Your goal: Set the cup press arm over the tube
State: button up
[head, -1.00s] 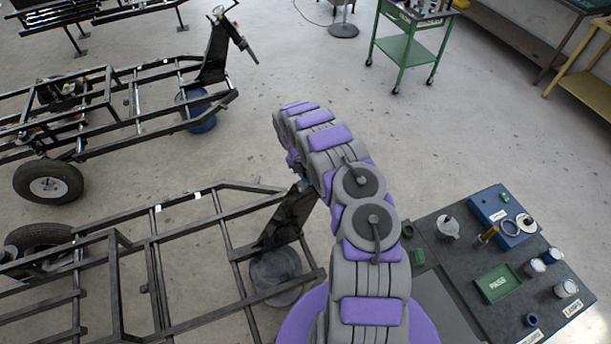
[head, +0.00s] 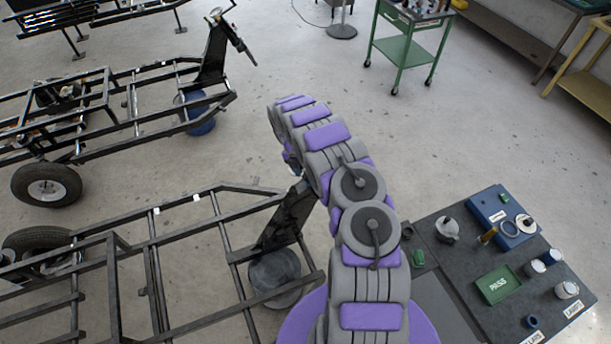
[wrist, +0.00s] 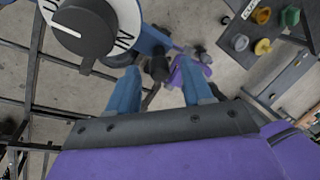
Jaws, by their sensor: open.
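My gripper (wrist: 160,92) shows in the wrist view with two blue fingers spread apart. A black knob-like end (wrist: 157,68) of a blue part (wrist: 150,40) appears in line with the gap between them; I cannot tell whether it touches. A large black dial (wrist: 85,28) on a white lettered disc sits beside this blue part at the upper left. I cannot tell which piece is the cup press arm, and I cannot make out the tube. In the head view my arm hides the gripper and what is in front of it, near the front end of a black frame (head: 215,215).
A dark bench (head: 455,270) at the lower right holds a green tray (head: 498,284), a blue tray (head: 490,205) and several small cups. A second frame (head: 120,100) stands at the upper left. A green cart (head: 405,48) stands behind. The floor between is clear.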

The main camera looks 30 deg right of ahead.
jog(key=b+v, duration=0.1)
jog(key=v, duration=1.3)
jog(key=shift+b, duration=0.3)
jog(key=shift+w+d+r, duration=0.1)
jog(key=shift+w, duration=0.05)
jog(key=s+a+r+m+b, duration=0.45)
jog(key=s+m, duration=0.25)
jog(key=s, duration=0.3)
jog(key=s+a+r+m+b, duration=0.4)
jog(key=s+r+m+b, duration=0.2)
jog(key=s+m, duration=0.25)
jog(key=s+a+f+m+b, duration=0.3)
jog(key=s, duration=0.6)
jog(key=s+a+f+m+y+b, duration=0.1)
jog(key=s+a+f+m+b, duration=0.1)
jog(key=s, duration=0.7)
jog(key=s+a+f+m+b, duration=0.3)
jog(key=s+a+m+b, duration=0.1)
jog(key=s, duration=0.5)
jog(key=shift+s+a+f+m+t+y, duration=0.3)
jog(key=shift+a+m+t+y, duration=0.15)
jog(key=shift+a, duration=0.55)
